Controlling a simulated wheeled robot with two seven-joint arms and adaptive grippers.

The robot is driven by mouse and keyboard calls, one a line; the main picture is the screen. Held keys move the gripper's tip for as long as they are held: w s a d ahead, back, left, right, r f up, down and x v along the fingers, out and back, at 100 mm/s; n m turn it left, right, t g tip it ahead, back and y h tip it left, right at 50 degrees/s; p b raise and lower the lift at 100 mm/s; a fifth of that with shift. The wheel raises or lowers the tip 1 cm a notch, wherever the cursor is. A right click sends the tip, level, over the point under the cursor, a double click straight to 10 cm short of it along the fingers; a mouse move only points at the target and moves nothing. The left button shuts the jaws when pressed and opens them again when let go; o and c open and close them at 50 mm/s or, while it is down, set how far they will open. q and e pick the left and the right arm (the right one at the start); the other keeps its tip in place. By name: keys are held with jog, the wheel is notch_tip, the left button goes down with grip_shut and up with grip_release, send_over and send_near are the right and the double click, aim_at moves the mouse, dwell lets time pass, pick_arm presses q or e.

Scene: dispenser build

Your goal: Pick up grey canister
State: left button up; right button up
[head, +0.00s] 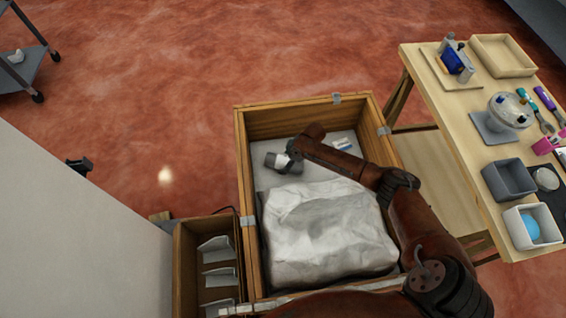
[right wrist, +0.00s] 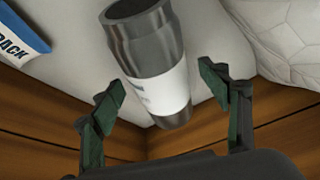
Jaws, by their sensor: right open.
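The grey canister (head: 272,158) lies on the pale floor of the wooden crate, near its left wall in the head view. In the right wrist view the canister (right wrist: 143,38) is a dark metallic cylinder with a white label band and an open-looking top end. My right gripper (head: 294,148) is over it, partly hiding it. In the right wrist view my right gripper (right wrist: 161,82) is open, with one green-padded finger on each side of the canister's lower part. Gaps show between fingers and canister. My left gripper is out of view.
The crate (head: 242,160) has wooden walls around the canister. A crumpled white bag (head: 325,235) fills its near half. A small white-and-blue packet (head: 342,144) lies near the far right. A table (head: 440,110) with tools and bins stands right.

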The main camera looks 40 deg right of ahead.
jog(key=shift+r, duration=0.1)
jog(key=shift+c, duration=0.4)
grip_shut()
dwell(0.4)
jog(key=shift+w+r, duration=0.1)
